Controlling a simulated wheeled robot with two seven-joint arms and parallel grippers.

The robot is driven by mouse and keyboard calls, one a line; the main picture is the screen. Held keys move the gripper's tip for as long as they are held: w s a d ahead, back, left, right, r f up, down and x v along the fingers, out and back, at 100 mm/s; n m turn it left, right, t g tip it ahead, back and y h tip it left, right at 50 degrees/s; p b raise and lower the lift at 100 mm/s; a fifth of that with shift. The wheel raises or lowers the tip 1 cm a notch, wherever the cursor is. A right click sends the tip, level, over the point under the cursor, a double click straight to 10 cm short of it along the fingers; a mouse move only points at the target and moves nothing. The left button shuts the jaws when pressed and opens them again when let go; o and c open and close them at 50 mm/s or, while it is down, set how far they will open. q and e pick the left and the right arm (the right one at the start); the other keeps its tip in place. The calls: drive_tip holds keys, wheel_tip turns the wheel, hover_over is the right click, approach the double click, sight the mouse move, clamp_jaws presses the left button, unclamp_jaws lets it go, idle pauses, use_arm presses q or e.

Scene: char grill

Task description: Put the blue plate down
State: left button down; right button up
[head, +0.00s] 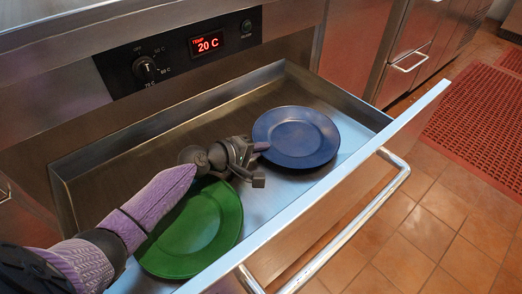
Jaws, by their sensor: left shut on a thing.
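The blue plate (297,136) is in the right part of the open metal drawer (262,257), low and close to level. I cannot tell whether it touches the drawer floor. My left gripper (256,150) reaches in from the left and is shut on the plate's left rim. The fingertips are small and partly hidden by the gripper body. My right gripper is not in view.
A green plate (198,228) lies in the drawer's left part, below my left arm. A control panel with a knob (146,69) and a display reading 20 C (206,43) is above the drawer. The drawer's handle (352,226) is at the front. A red mat (481,122) lies on the tiled floor.

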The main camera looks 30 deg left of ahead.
use_arm(q)
drive_tip(key=c, duration=1.1)
unclamp_jaws()
drive_tip(key=shift+f, duration=0.1)
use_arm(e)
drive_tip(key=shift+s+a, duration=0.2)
